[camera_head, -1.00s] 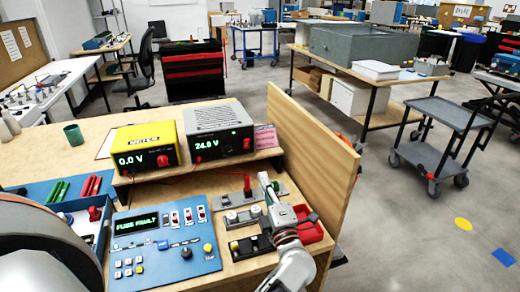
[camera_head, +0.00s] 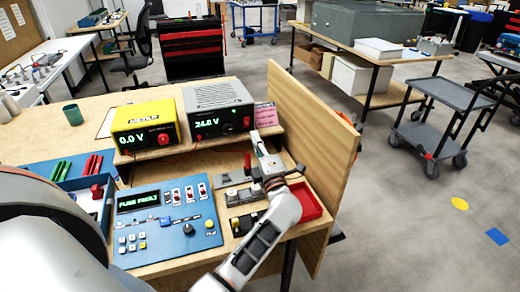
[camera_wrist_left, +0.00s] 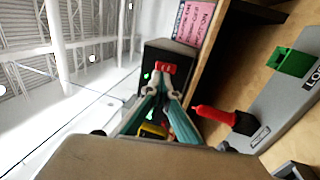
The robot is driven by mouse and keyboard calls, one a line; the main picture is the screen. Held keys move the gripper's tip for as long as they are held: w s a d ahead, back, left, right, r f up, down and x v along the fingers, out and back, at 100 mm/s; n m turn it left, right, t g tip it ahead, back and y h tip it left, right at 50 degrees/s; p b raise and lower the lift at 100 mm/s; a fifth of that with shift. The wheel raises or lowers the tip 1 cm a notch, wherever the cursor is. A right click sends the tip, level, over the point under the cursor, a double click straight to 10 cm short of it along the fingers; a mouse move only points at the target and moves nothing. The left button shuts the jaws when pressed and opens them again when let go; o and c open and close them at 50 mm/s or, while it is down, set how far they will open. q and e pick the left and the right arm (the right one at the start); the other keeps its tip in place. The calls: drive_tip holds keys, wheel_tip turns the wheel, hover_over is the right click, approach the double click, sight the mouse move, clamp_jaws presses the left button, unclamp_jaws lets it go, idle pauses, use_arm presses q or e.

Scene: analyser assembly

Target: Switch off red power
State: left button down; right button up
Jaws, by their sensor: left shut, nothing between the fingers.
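The grey power supply (camera_head: 218,95) reads 24.0 V on its green display. Its small red switch (camera_head: 246,122) is at the right of the front panel, and it also shows in the left wrist view (camera_wrist_left: 166,68). My left gripper (camera_head: 256,138) is shut and empty, with its tips just in front of and below that switch. In the left wrist view the fingertips (camera_wrist_left: 161,84) lie close under the red switch; I cannot tell whether they touch it. The switch's rocker position is too small to read. My right gripper is not in view.
A yellow meter (camera_head: 145,124) reading 0.0 V stands left of the supply. A blue panel (camera_head: 165,222) shows "FUSE FAULT". A red-handled lever (camera_wrist_left: 210,115) stands below the gripper. A pink label (camera_head: 265,113) and wooden side board (camera_head: 310,140) are to the right.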

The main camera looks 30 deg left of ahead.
sight(248, 120)
use_arm(q)
drive_tip(key=x, duration=0.5)
drive_tip(key=shift+w+a, duration=0.3)
drive_tip(key=shift+r, duration=0.15)
drive_tip(key=shift+r+p, duration=0.25)
drive_tip(key=shift+p, duration=0.5)
drive_tip(key=shift+w+a+r+g+h+p, duration=0.15)
drive_tip(key=shift+g+h+p, duration=0.3)
drive_tip(key=shift+p, duration=0.6)
drive_tip(key=shift+a+f+t, duration=0.1)
drive_tip(key=shift+f+t, duration=0.15)
drive_tip(key=shift+f, duration=0.05)
